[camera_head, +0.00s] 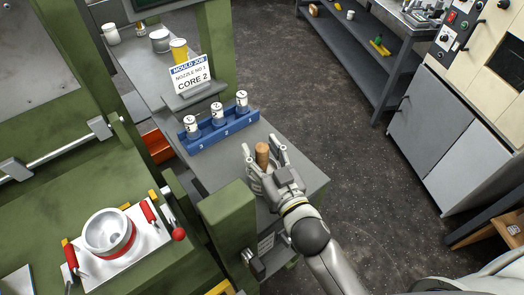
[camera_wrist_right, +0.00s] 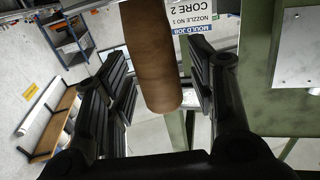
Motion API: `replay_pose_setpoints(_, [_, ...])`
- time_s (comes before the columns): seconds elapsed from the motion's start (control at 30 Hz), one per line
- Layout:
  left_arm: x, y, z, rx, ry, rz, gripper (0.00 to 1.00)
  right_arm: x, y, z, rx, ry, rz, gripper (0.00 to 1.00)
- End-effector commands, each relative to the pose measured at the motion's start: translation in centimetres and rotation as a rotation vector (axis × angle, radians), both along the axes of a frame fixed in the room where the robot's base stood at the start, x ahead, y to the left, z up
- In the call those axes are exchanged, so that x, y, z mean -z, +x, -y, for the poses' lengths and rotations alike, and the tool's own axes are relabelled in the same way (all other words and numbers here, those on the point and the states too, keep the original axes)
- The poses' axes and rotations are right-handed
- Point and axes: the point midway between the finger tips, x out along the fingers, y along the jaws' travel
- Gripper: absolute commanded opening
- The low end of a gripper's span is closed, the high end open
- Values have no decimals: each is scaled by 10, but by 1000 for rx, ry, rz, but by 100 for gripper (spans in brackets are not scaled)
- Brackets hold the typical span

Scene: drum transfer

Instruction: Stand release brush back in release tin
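The brush's brown wooden handle (camera_head: 262,155) stands upright between the fingers of my right gripper (camera_head: 263,150) over the near end of the grey bench. In the right wrist view the handle (camera_wrist_right: 152,60) hangs between the two finger pads (camera_wrist_right: 162,85), with a narrow gap at the right pad. That gripper looks open around it. The bristles are hidden, and I cannot see what is under the handle. No tin is plainly the release tin; a grey tin (camera_head: 160,42) and a yellow can (camera_head: 179,50) stand at the bench's far end. My left gripper is out of view.
A blue numbered rack (camera_head: 222,131) with white-topped pots lies just beyond the right gripper. Behind it stands the mould job sign (camera_head: 191,76). The green machine (camera_head: 228,215) is close on the left. Open floor (camera_head: 345,130) lies right of the bench.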

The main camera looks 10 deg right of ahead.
Motion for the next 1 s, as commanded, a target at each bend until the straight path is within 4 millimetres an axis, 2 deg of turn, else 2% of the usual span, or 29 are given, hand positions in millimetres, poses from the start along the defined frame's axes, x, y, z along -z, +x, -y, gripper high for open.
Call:
replay_pose_setpoints(0.37, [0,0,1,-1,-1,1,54,1,-5,1,0,1,-1,51])
replay_pose_setpoints(1.0, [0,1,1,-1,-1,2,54,1,-90,19,2,1,-4,51])
